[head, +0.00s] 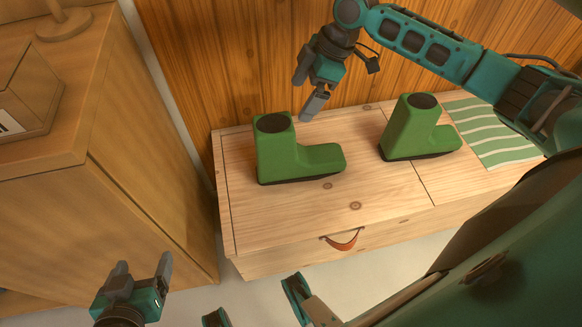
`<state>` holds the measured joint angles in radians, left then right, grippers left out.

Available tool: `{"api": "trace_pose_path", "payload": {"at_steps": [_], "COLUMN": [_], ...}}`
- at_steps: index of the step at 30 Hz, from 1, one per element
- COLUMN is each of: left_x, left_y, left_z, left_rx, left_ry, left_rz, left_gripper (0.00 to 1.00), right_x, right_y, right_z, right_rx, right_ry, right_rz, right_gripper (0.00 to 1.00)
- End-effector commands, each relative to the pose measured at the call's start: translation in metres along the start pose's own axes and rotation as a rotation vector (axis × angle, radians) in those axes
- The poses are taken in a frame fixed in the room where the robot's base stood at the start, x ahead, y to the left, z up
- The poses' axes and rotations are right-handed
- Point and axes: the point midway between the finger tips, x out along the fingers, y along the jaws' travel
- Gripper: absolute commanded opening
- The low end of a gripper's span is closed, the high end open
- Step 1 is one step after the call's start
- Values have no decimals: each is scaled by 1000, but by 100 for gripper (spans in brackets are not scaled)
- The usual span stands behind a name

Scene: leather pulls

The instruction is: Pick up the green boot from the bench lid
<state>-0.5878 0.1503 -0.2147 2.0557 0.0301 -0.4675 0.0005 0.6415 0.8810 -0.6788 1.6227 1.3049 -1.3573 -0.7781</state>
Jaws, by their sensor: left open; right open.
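A green boot (276,157) stands upright on the left part of the wooden bench lid (358,205), its toe pointing right. A second green boot (409,130) stands upright on the lid further right, its toe also to the right. Both have dark soles and dark tops. My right gripper (306,92) is open and empty, just above and right of the left boot's shaft in the picture, apart from it. My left gripper (143,266) is open and empty at the lower left, in front of the cabinet and away from the bench.
A wooden cabinet (150,190) stands left of the bench. A green striped cloth (490,130) lies at the lid's right end. A brown leather pull (343,241) hangs on the bench front. A wood-plank wall (240,60) rises behind. The lid in front of the boots is clear.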

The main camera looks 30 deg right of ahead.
Motion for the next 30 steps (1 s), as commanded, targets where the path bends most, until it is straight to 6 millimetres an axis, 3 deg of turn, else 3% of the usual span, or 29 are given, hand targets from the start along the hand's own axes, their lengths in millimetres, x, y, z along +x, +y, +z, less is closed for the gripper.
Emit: {"api": "trace_pose_path", "payload": {"at_steps": [4,8,18,26,30], "left_x": [4,4,15,19,25], "left_y": [1,1,0,1,4], "left_z": [10,11,27,31,34], "left_rx": [0,1,0,-2,-9], "left_ry": [-7,-4,-6,-10,-7], "left_rz": [4,5,5,8,13], "left_gripper": [81,81,81,81,81], "right_x": [-16,-14,45,66,88], "right_y": [6,5,3,4,6], "right_z": [10,11,13,14,18], "right_rx": [-28,-35,-34,-33,-33], "right_ry": [-20,-21,-20,-20,-20], "right_rz": [-34,-47,-47,-45,-45], "right_gripper": [100,100,100,100,100]}}
